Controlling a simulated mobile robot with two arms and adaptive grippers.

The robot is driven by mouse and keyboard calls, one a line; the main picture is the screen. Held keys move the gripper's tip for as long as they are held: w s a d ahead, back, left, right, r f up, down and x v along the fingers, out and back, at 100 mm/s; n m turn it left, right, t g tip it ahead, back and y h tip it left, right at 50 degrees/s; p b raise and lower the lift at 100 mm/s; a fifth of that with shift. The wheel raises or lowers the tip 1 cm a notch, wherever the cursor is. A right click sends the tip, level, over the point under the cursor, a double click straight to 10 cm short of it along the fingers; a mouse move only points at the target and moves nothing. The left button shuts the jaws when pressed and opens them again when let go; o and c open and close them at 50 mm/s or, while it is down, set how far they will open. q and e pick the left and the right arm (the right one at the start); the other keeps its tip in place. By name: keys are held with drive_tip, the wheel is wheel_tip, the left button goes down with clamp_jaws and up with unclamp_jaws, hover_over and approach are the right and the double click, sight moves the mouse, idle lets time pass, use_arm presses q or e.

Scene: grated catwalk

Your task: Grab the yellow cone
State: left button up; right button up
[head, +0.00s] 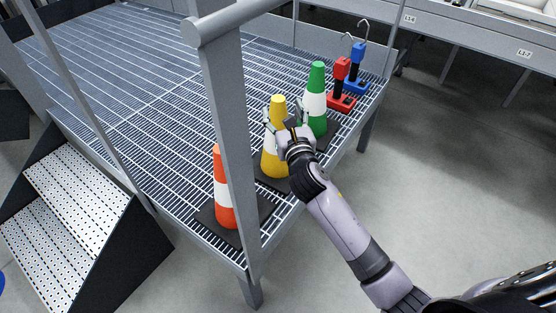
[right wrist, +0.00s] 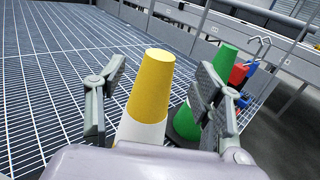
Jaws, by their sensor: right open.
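The yellow cone (head: 278,106) with a white band stands upright on a dark square base on the grated catwalk, between an orange cone and a green cone. My right gripper (head: 284,114) is at the cone's upper part, reaching in from the right. In the right wrist view the yellow cone (right wrist: 151,85) stands between the two open fingers, with a visible gap on the left side; whether the right finger touches it I cannot tell. The cone's lower part is hidden by the gripper body there. My left gripper is not in view.
The orange cone (head: 224,203) stands behind a grey railing post (head: 230,150). The green cone (head: 316,82) stands close beyond the gripper. Red (head: 341,86) and blue (head: 357,70) hooked devices stand farther along the edge. Perforated steps (head: 75,185) are at left. Open grating lies left of the cones.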

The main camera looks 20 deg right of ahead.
sight(280, 104)
drive_tip(key=w+b, duration=0.1)
drive_tip(key=w, duration=0.4)
drive_tip(key=shift+w+d+f, duration=0.1)
drive_tip(key=shift+w+d, duration=0.05)
drive_tip(key=shift+w, duration=0.2)
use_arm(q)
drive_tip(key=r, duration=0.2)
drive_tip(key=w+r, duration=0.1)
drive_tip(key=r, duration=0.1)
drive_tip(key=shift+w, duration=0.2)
use_arm(e)
drive_tip(key=shift+c, duration=0.5)
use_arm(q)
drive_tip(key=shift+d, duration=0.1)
use_arm(e)
clamp_jaws()
